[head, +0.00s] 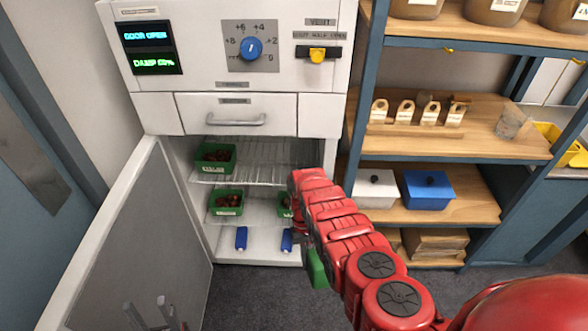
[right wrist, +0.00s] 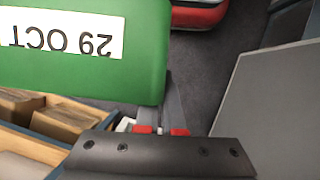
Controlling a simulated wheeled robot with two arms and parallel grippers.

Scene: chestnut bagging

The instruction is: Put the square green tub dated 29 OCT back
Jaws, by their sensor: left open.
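The square green tub (right wrist: 130,75) shows close up in the right wrist view, its white label reading 29 OCT upside down. In the head view a green piece of it (head: 317,268) shows beneath my red right arm, in front of the cabinet's lower right. My right gripper (right wrist: 172,98) is shut on the tub; the arm mostly hides it in the head view. My left gripper (head: 153,316) is open and empty at the bottom left, in front of the open door (head: 120,240). The white cabinet (head: 227,180) stands open, with wire shelves inside.
A green tub of chestnuts (head: 215,158) sits on the upper shelf. Another (head: 226,203) and a partly hidden one (head: 284,205) sit below. Two blue objects (head: 241,239) lie on the cabinet floor. A wooden rack (head: 470,205) with a blue box (head: 431,190) stands at right.

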